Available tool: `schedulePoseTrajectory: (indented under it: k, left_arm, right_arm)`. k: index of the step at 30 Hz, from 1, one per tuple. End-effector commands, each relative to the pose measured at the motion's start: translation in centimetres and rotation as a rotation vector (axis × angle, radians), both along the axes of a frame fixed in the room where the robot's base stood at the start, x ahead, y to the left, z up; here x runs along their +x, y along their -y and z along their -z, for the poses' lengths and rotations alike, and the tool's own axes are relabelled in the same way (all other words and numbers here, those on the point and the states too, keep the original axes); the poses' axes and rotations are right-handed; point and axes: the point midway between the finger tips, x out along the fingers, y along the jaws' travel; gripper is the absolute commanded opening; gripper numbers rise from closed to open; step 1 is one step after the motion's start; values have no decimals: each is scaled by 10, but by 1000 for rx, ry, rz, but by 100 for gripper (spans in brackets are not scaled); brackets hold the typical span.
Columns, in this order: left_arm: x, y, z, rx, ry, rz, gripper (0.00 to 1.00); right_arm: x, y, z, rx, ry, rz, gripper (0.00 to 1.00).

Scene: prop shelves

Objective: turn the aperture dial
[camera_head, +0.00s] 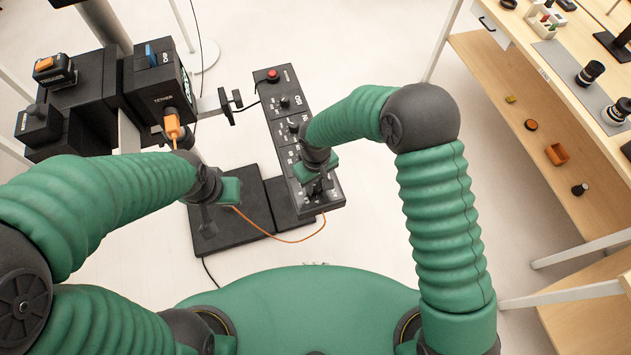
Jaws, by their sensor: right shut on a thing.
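A long black control panel (275,120) stands tilted in the middle, with a red button (272,75) at its far end and black knobs (285,102) along its face. My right gripper (318,188) points down at the near end of the panel and is shut on what appears to be the aperture dial. The gripper hides most of that dial, and I cannot read its label or angle. My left gripper (208,212) hangs over the black base plate, left of the panel. Its fingers are too dark to tell whether they are open.
A black boxy rig (155,85) with an orange plug (172,127) stands at the left. An orange cable (290,241) loops over the floor near the panel. A wooden shelf (490,85) with lenses and small props stands at the right. Floor between panel and shelf is clear.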

Motion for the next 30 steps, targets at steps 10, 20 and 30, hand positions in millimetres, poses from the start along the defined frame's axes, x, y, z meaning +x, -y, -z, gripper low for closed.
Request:
schedulePoseTrajectory:
  k: [10, 20, 30]
  left_arm:
    - [0, 0, 0, 0, 0, 0, 0]
    - [0, 0, 4, 0, 0, 0, 0]
    - [0, 0, 12, 0, 0, 0, 0]
  right_arm:
    - [0, 0, 0, -1, -1, 1, 51]
    - [2, 0, -27, 1, 4, 2, 51]
    - [2, -1, -125, 1, 4, 2, 51]
